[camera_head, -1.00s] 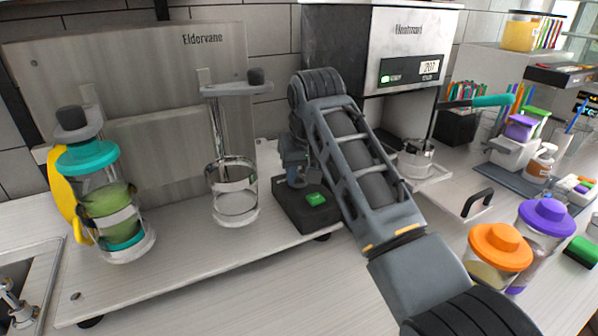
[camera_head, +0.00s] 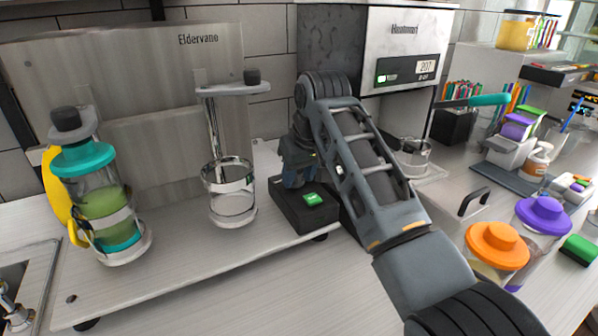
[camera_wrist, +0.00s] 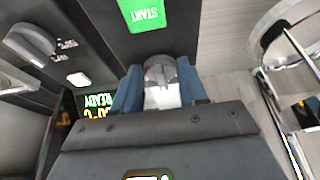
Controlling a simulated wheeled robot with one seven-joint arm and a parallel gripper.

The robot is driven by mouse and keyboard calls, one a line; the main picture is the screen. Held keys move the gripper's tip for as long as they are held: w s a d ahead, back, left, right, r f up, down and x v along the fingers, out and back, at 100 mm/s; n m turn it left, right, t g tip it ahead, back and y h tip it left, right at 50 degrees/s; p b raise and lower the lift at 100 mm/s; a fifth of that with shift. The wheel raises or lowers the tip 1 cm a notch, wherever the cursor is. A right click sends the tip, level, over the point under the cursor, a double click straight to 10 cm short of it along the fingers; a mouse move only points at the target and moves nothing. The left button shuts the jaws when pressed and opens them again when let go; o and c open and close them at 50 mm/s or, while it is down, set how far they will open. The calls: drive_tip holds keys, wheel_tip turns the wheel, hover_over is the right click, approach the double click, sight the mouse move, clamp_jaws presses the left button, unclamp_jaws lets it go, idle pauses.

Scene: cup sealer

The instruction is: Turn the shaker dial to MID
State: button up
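The black control box (camera_head: 290,212) of the shaker stands on the Eldervane base plate, with a green START button (camera_head: 313,199) on top. My gripper (camera_head: 298,172) is over the rear part of this box. In the wrist view, its blue fingers (camera_wrist: 162,90) stand apart on both sides of a grey-and-white knob (camera_wrist: 160,72). The knob fills the gap, but I cannot tell whether the fingers press on it. Its pointer and setting marks are hidden. A second grey dial (camera_wrist: 32,42) with small white labels, too small to read, shows at the left of the wrist view.
A small lit display (camera_wrist: 98,106) sits near the fingers. A clear cup holder (camera_head: 230,190) stands left of the box, with a teal-lidded shaker cup (camera_head: 100,205) further left. Orange-lidded (camera_head: 497,245) and purple-lidded (camera_head: 542,214) jars stand at right. The counter's front middle is clear.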

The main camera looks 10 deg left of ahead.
drive_tip(key=o, duration=0.4)
drive_tip(key=shift+f, duration=0.15)
drive_tip(key=shift+c, duration=0.2)
drive_tip(key=shift+r, duration=0.25)
drive_tip(key=b+v, duration=0.1)
drive_tip(key=v, duration=0.6)
drive_tip(key=shift+s+r, duration=0.2)
drive_tip(key=shift+d, duration=0.15)
